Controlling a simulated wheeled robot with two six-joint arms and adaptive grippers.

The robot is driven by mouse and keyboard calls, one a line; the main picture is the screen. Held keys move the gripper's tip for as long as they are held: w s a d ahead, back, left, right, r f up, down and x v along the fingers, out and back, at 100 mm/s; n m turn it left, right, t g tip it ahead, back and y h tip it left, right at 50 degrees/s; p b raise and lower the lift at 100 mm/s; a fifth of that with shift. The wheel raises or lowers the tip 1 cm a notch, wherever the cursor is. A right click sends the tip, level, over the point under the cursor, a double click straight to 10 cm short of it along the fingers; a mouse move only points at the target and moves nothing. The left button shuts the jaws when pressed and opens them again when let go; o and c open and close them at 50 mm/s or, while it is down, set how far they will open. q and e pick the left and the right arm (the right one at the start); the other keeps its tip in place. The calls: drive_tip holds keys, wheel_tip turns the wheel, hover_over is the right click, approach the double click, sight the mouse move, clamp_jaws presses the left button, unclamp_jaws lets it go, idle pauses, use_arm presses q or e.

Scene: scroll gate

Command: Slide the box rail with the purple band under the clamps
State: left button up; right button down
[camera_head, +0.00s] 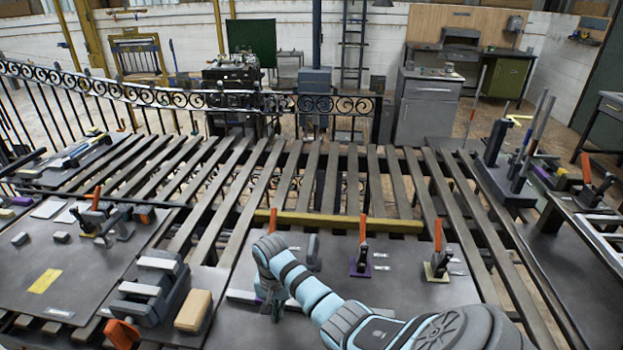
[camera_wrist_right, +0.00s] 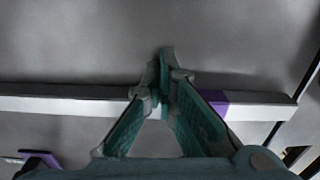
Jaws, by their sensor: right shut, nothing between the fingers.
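The box rail (camera_wrist_right: 60,104) is a long pale bar lying across the right wrist view, with a purple band (camera_wrist_right: 214,97) near its right end. In the head view a pale part of the rail (camera_head: 240,296) shows left of my right gripper (camera_head: 276,312). That gripper is shut and empty; its fingers (camera_wrist_right: 166,55) cross over the rail beside the band. Whether they touch it I cannot tell. Orange-handled clamps stand on the plate: one on a purple base (camera_head: 361,268), one on a yellow base (camera_head: 437,270). My left gripper is not in view.
The dark plate (camera_head: 400,292) has bare room around the clamps. A yellow bar (camera_head: 340,222) runs along its back edge. At left are a grey block fixture (camera_head: 150,285) and a tan block (camera_head: 193,310). Slatted beams (camera_head: 330,180) with gaps lie behind.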

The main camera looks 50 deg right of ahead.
drive_tip(key=shift+w+d+b, duration=0.55)
drive_tip(key=shift+d+b, duration=0.05)
drive_tip(key=shift+d, duration=0.15)
drive_tip(key=shift+s+a+r+p, duration=0.15)
drive_tip(key=shift+s+a+p, duration=0.3)
drive_tip(key=shift+p, duration=0.6)
drive_tip(key=shift+s+a+p, duration=0.25)
drive_tip(key=shift+a+p, duration=0.35)
drive_tip(key=shift+p, duration=0.1)
wheel_tip(320, 180, up, 8)
